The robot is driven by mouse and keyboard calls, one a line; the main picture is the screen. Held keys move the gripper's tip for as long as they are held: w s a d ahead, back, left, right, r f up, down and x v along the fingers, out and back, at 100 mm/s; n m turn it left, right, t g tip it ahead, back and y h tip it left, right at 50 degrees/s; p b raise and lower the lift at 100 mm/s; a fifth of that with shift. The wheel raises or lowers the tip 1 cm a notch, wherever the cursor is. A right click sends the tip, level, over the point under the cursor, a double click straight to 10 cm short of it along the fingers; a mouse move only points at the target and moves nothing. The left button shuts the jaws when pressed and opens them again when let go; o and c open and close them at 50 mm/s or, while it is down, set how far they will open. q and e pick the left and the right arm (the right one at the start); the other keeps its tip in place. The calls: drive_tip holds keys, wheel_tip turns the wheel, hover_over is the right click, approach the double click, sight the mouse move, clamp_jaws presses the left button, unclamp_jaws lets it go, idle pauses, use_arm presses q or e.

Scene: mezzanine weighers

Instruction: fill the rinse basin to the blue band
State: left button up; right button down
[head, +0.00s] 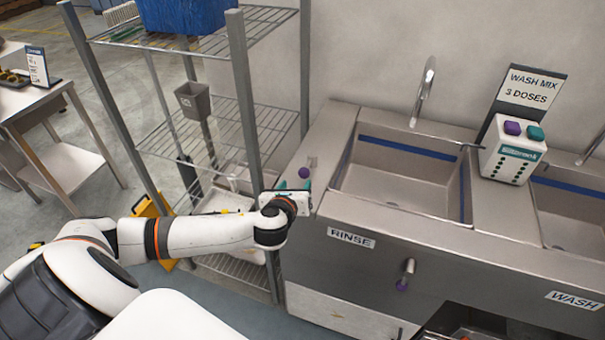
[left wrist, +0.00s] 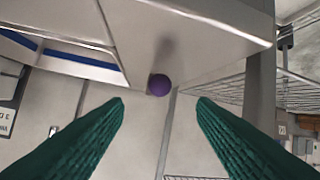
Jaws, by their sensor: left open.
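The rinse basin (head: 362,192) is a steel sink behind the RINSE label, with a blue band (head: 408,148) around its inner wall. I see bare steel at its bottom and no clear water. A curved tap (head: 424,92) stands behind it. A purple ball knob (head: 303,172) sits on the counter left of the basin. My left gripper (head: 295,183) is open at this knob, its teal fingers to either side. In the left wrist view the knob (left wrist: 159,85) shows centred beyond the spread fingertips (left wrist: 160,100), with no contact visible. My right gripper is out of view.
A second purple knob (head: 402,285) hangs on the front panel. A dispenser (head: 512,150) with purple and teal buttons stands right of the basin, beside the wash basin (head: 570,238). A wire rack (head: 240,90) with a blue crate (head: 185,14) stands close left.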

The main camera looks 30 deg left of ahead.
sight(303, 175)
use_arm(q)
drive_tip(key=x, duration=0.9)
drive_tip(key=shift+c, duration=0.5)
clamp_jaws()
